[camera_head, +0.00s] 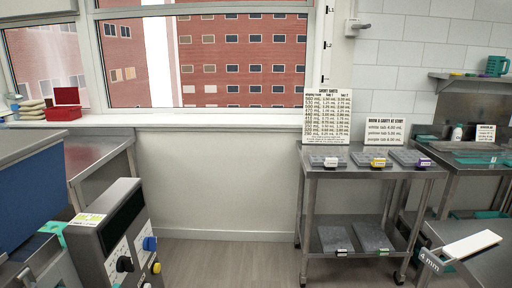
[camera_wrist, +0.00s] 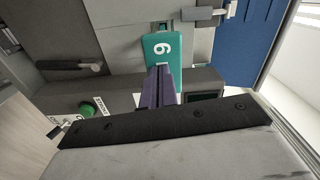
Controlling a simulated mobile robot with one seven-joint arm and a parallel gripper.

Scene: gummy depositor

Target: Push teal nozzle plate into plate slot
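The teal nozzle plate (camera_wrist: 166,48) shows in the wrist view as a teal end face with a white digit, at the front of the grey machine. Whether it sits fully in the plate slot cannot be told, as the slot is hidden. My gripper (camera_wrist: 161,72) has its dark purple-grey fingers close together, and they point at the lower part of the teal face. The tips look very near or against it; contact cannot be made out. In the head view a small teal piece (camera_head: 53,229) shows on the machine at the lower left. My gripper is not visible there.
The machine's control panel (camera_head: 118,238) with knobs stands at the lower left. A steel cart (camera_head: 362,172) with trays stands right of centre. The floor between is clear. A green button (camera_wrist: 93,108) shows beside my gripper.

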